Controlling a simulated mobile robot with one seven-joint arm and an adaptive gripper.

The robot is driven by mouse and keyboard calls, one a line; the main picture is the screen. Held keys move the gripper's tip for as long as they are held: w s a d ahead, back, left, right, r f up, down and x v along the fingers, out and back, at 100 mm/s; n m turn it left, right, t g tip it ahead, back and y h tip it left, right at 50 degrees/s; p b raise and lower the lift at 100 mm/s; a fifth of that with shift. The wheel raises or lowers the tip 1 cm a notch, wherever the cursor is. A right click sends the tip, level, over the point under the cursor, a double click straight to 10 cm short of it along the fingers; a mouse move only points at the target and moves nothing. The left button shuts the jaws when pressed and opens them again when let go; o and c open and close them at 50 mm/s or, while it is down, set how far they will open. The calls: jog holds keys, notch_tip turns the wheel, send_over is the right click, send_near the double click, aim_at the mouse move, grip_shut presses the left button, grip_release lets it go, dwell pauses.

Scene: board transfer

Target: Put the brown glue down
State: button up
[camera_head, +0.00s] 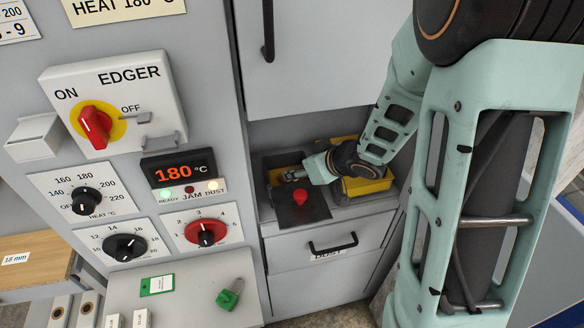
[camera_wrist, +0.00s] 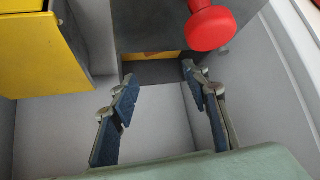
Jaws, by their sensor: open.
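My gripper (camera_head: 299,174) reaches into the recess in the cabinet beside the edger panel. In the wrist view, my gripper (camera_wrist: 160,75) is open, with its two blue-padded fingers apart and nothing between them. A red knob (camera_head: 299,195) stands on a dark plate (camera_head: 308,212) just below my gripper in the head view. The red knob also shows close by at the top of the wrist view (camera_wrist: 208,25). I cannot clearly make out the brown glue. A small yellow-orange strip (camera_wrist: 150,55) with a brownish patch shows beyond the fingertips, but I cannot tell what it is.
A yellow bin (camera_head: 367,186) sits right of my gripper, partly behind my arm; its wall shows in the wrist view (camera_wrist: 38,55). Grey recess walls are close on the sides. A drawer with a black handle (camera_head: 333,244) is below. The edger panel (camera_head: 112,100) stands left.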

jog(key=p+v, duration=0.1)
jog(key=v, duration=0.3)
jog(key=shift+s+r, duration=0.1)
jog(key=shift+r, duration=0.05)
jog(key=shift+r, duration=0.1)
dwell(0.3)
